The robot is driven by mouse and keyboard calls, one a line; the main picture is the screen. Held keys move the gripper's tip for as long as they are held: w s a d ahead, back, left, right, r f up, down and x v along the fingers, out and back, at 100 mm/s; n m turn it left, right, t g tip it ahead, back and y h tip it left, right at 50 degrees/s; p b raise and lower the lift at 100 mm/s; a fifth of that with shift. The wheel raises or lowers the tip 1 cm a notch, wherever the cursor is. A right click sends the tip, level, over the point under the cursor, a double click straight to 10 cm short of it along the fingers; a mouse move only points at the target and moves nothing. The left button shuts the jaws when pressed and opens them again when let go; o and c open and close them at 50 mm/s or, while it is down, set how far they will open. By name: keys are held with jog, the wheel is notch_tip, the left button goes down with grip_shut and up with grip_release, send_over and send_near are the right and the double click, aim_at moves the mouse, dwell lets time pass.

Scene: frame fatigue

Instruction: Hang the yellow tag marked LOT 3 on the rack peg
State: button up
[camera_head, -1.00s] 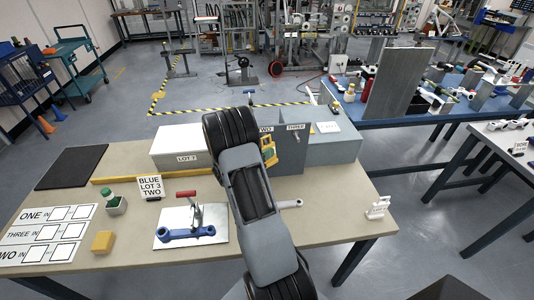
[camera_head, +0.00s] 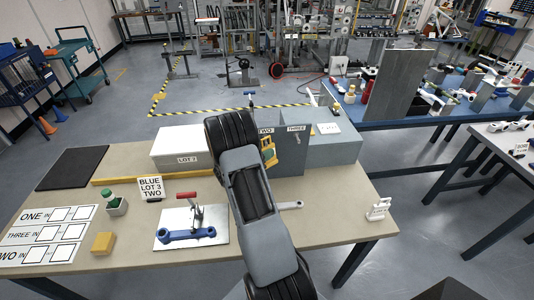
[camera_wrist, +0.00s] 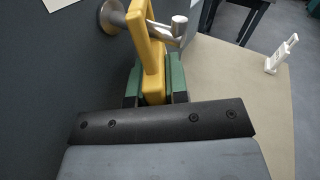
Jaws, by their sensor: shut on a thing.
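The yellow tag (camera_wrist: 152,62) is held upright in my gripper (camera_wrist: 157,96), between its green-sided fingers. Its upper part is an open loop. A metal peg (camera_wrist: 165,30) with a thick round end sticks out from the dark rack panel at the loop; I cannot tell for certain whether it passes through. In the head view the tag (camera_head: 268,153) shows at the front of the grey rack (camera_head: 290,158), under the label TWO, partly behind my arm. Another peg (camera_head: 298,138) shows under the label THREE. No writing on the tag is legible.
A white box marked LOT (camera_head: 180,147) stands left of the rack.

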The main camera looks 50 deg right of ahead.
dwell(0.4)
jog(key=o, duration=0.8)
jog(key=w+a+b, duration=0.1)
jog(key=a+b, duration=0.1)
jog(key=a, duration=0.5)
jog(key=shift+w+a, duration=0.15)
jog(key=shift+a, duration=0.1)
